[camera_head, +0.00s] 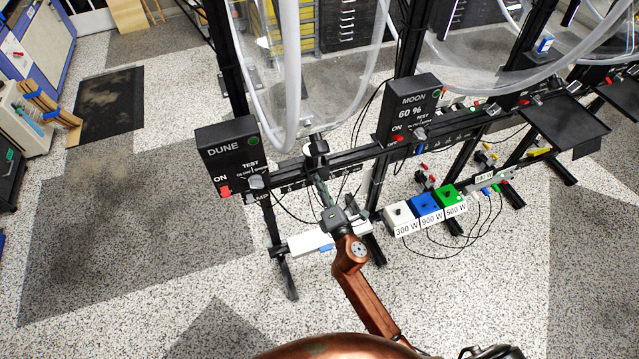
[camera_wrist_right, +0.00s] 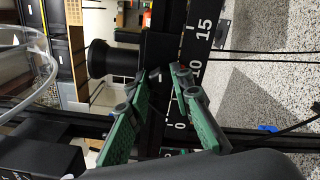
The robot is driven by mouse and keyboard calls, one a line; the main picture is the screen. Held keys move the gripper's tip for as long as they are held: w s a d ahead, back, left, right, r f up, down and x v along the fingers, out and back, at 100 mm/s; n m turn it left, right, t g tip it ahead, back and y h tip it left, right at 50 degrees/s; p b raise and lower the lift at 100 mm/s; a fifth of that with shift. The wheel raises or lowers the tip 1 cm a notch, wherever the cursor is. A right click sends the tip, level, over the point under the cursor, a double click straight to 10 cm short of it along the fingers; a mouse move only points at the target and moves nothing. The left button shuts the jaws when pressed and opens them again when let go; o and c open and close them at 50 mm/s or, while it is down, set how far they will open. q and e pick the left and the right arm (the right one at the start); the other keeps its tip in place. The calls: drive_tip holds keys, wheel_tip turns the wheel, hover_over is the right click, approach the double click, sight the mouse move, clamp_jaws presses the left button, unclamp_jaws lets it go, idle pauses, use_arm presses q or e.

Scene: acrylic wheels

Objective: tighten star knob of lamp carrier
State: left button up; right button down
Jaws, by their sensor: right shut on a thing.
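My right gripper (camera_head: 320,177) reaches up from below to the black crossbar under the nearest clear wheel (camera_head: 292,90). In the right wrist view the green fingers of this gripper (camera_wrist_right: 166,72) are closed in on a dark part at the black lamp carrier (camera_wrist_right: 160,50). This dark part, taken as the star knob, is mostly hidden between the fingertips, and its star shape cannot be made out. A black round cylinder (camera_wrist_right: 103,59) sticks out of the carrier to the left. A scale with white numbers (camera_wrist_right: 196,75) runs beside the fingers. My left gripper is not in view.
A DUNE box (camera_head: 226,160) with a red switch stands left of my right gripper, and a MOON box (camera_head: 412,108) stands to its right. White, blue and green power boxes (camera_head: 424,206) with loose cables sit lower right.

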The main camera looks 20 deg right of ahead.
drive_tip(key=shift+m, duration=1.1)
drive_tip(key=c, duration=1.7)
unclamp_jaws()
drive_tip(key=s, duration=1.2)
drive_tip(key=shift+d, duration=0.2)
